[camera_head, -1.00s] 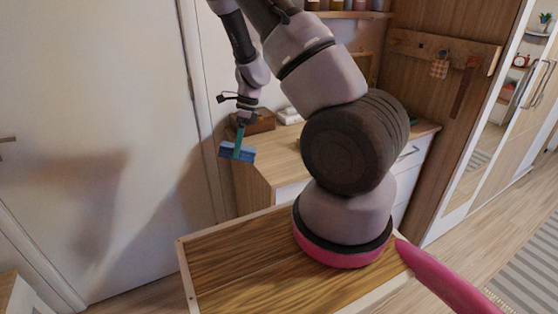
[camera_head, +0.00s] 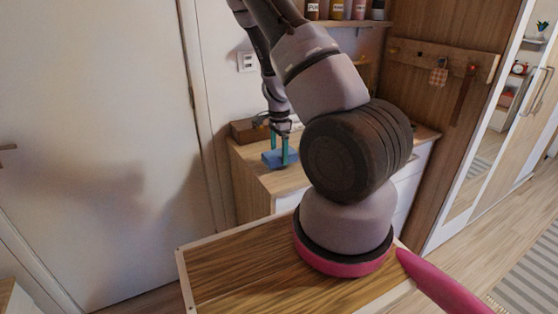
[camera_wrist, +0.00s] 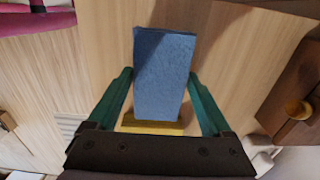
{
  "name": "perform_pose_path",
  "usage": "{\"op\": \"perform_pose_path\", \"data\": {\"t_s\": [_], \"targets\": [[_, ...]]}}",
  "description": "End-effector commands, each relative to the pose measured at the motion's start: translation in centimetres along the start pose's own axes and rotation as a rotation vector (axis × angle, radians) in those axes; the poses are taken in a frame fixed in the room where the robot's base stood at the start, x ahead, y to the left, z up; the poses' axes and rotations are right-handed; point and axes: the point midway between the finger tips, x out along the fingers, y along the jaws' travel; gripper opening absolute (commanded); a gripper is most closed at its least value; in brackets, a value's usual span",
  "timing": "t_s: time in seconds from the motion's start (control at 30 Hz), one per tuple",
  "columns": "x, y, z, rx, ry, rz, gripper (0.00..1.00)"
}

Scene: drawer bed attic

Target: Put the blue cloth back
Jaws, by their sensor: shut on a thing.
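The blue cloth (camera_wrist: 164,75) shows as a flat, stiff-looking blue rectangle in the wrist view. My gripper (camera_wrist: 160,76) has one teal finger on each side of it and is shut on it. In the head view the blue cloth (camera_head: 270,159) is at or just above the top of the wooden dresser (camera_head: 290,180), near its left end. My gripper (camera_head: 279,158) points down there. I cannot tell whether the cloth touches the top. A yellow strip (camera_wrist: 150,127) shows at the cloth's near end in the wrist view.
A brown wooden box (camera_head: 246,130) stands at the back left of the dresser top. A box with a gold knob (camera_wrist: 298,108) is at the right in the wrist view. A shelf with jars (camera_head: 337,10) is above, and a hook rail (camera_head: 440,60) is to the right.

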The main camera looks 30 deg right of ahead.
Motion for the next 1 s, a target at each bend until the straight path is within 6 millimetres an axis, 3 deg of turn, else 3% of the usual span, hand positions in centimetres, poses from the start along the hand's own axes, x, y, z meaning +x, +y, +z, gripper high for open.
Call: {"op": "perform_pose_path", "data": {"t_s": [0.17, 0.23, 0.27, 0.4, 0.43, 0.47, 0.77, 1.0], "targets": [[2.6, 0.1, -0.1, 0.002, -0.001, 0.004, 0.40], [2.9, 0.1, -0.1, 0.003, 0.000, 0.002, 0.40], [3.0, 0.1, -0.1, 0.003, 0.000, 0.001, 0.32], [3.0, 0.1, 0.0, 0.002, 0.000, 0.002, 0.32], [3.0, 0.1, 0.0, 0.002, 0.000, 0.002, 0.88], [3.0, 0.1, 0.0, 0.002, 0.000, 0.003, 0.99], [2.7, 0.0, 0.0, 0.001, 0.000, 0.001, 1.00], [-0.9, -0.1, 0.1, -0.002, 0.000, -0.004, 1.00]]}}
